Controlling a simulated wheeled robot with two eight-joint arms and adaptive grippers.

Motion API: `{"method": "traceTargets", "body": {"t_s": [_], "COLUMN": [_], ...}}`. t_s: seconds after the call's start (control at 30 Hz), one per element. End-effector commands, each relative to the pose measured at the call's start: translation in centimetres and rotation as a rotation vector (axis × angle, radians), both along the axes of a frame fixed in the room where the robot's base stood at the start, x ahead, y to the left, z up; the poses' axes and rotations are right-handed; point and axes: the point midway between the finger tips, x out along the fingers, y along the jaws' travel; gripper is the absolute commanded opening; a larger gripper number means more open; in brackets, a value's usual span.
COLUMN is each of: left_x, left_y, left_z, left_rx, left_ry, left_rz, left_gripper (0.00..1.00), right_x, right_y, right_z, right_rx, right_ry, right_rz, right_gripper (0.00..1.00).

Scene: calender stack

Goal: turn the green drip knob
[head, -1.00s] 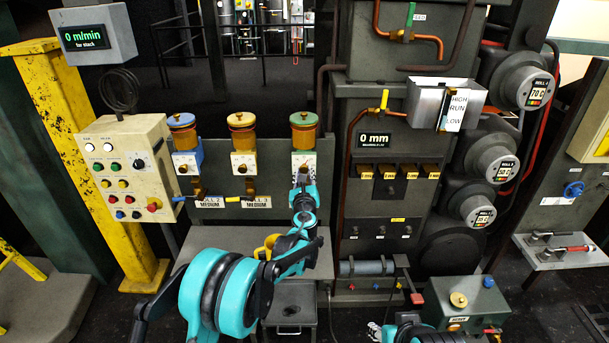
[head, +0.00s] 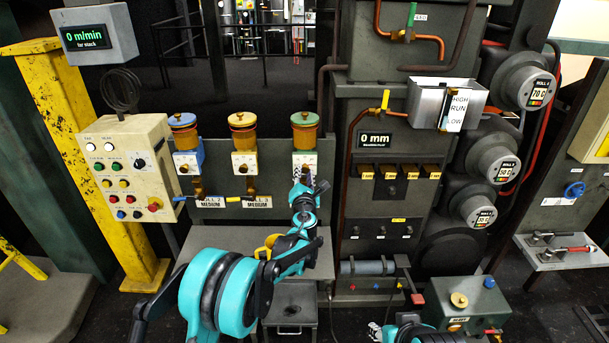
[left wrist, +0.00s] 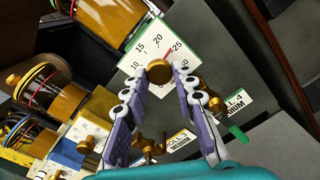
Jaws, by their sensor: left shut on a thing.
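The drip unit with the green-edged dial plate (head: 312,157) is the right one of three on the grey panel. Its amber cup (head: 304,130) stands on top. My left gripper (head: 303,178) is at the front of this plate. In the left wrist view the fingers of my left gripper (left wrist: 160,86) are shut on the round brass drip knob (left wrist: 158,71), which sits on the numbered plate (left wrist: 136,62). A red pointer shows beside the knob, near 20 to 25. In the head view the knob is hidden behind the gripper. My right gripper (head: 376,330) shows only partly at the bottom edge.
The blue unit (head: 186,160) and the yellow unit (head: 243,160) stand left of the green one, with brass valves below. A push-button box (head: 128,168) is further left. A brown pipe (head: 343,190) and a dark machine column stand close on the right.

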Motion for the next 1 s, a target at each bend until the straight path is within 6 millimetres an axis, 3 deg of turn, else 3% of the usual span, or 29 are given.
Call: {"method": "traceTargets", "body": {"t_s": [0.33, 0.87, 0.9, 0.97, 1.0], "left_x": [-0.05, -0.04, -0.04, -0.04, -0.03], "left_y": [0.01, 0.02, 0.02, 0.03, 0.02], "left_z": [-0.07, -0.06, -0.06, -0.05, -0.05], "left_rx": [0.141, 0.167, 0.167, 0.167, 0.167], "left_ry": [0.001, 0.0, 0.0, 0.0, 0.0], "left_rz": [-0.001, 0.0, 0.0, 0.0, 0.0], "left_gripper": [0.0, 0.0, 0.29, 0.45, 0.46], "right_x": [0.0, 0.0, 0.0, 0.0, 0.0], "right_y": [0.0, 0.0, 0.0, 0.0, 0.0], "right_z": [-0.01, -0.01, -0.01, -0.01, -0.01], "right_rx": [0.0, 0.0, 0.0, 0.0, 0.0], "right_ry": [0.0, 0.0, 0.0, 0.0, 0.0], "right_rz": [0.0, 0.0, 0.0, 0.0, 0.0], "right_gripper": [0.4, 0.4, 0.4, 0.4, 0.4]}}
